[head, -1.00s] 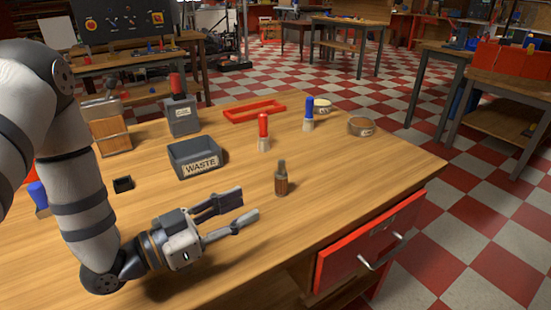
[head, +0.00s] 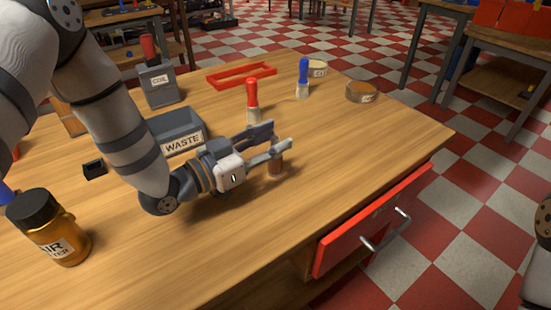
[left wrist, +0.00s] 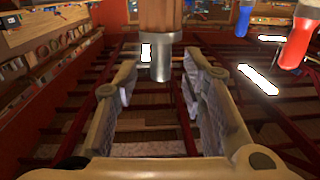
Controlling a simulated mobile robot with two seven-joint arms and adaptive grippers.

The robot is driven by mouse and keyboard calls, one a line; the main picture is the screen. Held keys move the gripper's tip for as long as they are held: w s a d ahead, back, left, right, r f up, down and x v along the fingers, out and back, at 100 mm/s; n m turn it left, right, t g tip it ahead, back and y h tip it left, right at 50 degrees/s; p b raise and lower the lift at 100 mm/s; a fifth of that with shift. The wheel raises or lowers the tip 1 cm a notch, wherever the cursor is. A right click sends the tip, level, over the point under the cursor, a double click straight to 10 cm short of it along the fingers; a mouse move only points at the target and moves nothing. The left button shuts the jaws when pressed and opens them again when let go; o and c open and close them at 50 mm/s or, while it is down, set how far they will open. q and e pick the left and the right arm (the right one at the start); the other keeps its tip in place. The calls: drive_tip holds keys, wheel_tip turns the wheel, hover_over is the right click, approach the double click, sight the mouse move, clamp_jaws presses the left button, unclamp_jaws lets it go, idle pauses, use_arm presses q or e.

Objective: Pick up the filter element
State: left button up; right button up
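A small brown cylinder (head: 275,167), apparently the filter element, stands on the wooden table, partly hidden by my left gripper (head: 272,141). In the left wrist view the brown cylinder (left wrist: 160,30) has a grey end and appears between the line of the fingers, towards their tips. My left gripper is open there too (left wrist: 163,80), with a gap between its fingers and the piece; I see no contact. An amber jar (head: 60,245) with a black lid and a partly readable "AIR" label stands at the left front. My right gripper is not in view.
The grey WASTE bin (head: 180,146) stands just behind my left gripper. A red-handled brush (head: 252,98), a blue-handled brush (head: 303,78), a red frame (head: 241,75) and a round dish (head: 361,92) are farther back. The table's right front is clear above the red drawer (head: 375,220).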

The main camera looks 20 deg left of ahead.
use_arm(q)
drive_tip(key=shift+w+d, duration=0.4)
drive_tip(key=shift+w, duration=0.15)
clamp_jaws()
